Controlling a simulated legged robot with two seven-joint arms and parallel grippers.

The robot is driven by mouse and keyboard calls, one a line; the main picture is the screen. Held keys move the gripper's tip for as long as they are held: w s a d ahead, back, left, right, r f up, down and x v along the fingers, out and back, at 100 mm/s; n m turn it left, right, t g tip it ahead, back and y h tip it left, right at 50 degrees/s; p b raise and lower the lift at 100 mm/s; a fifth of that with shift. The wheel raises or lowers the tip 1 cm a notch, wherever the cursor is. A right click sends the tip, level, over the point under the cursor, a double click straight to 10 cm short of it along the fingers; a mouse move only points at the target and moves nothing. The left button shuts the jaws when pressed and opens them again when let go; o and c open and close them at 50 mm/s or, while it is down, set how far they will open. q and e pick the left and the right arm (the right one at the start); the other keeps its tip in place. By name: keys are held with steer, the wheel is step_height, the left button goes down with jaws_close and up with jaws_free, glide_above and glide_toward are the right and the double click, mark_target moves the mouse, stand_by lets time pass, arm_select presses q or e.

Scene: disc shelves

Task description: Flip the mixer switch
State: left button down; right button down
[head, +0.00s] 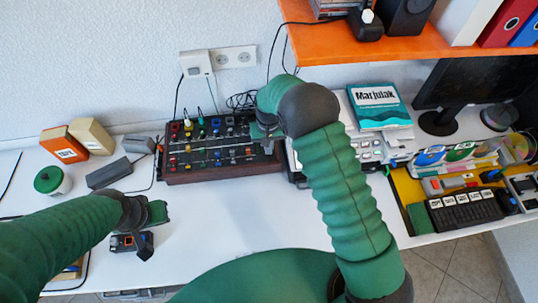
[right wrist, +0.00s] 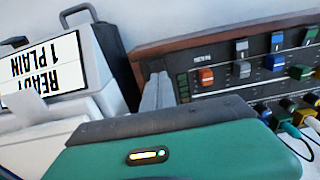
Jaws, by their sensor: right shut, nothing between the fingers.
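The mixer (head: 210,165) is a dark panel in a reddish-brown case with rows of coloured knobs and caps, against the wall on the white table. My right gripper (head: 266,138) is shut and empty at the mixer's right end. In the right wrist view its grey fingers (right wrist: 158,92) are beside the mixer's wooden edge (right wrist: 160,55). A red-orange cap (right wrist: 206,76) shows on the mixer panel, close to the fingers; I cannot tell whether it is the switch. Contact with the mixer is unclear. My left gripper (head: 142,240) is low over the table's front left; its jaws are unclear.
A white device with a "READY 1 PLAIN" display (right wrist: 40,72) stands beside the mixer. Cables with plugs (right wrist: 288,128) rise from the panel. An orange shelf (head: 350,45) overhangs the back right. Boxes (head: 92,136) stand at left. The table before the mixer is clear.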

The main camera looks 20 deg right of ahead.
steer(key=shift+r+p, duration=2.75)
steer(key=shift+r, duration=0.7)
steer(key=shift+f, duration=0.1)
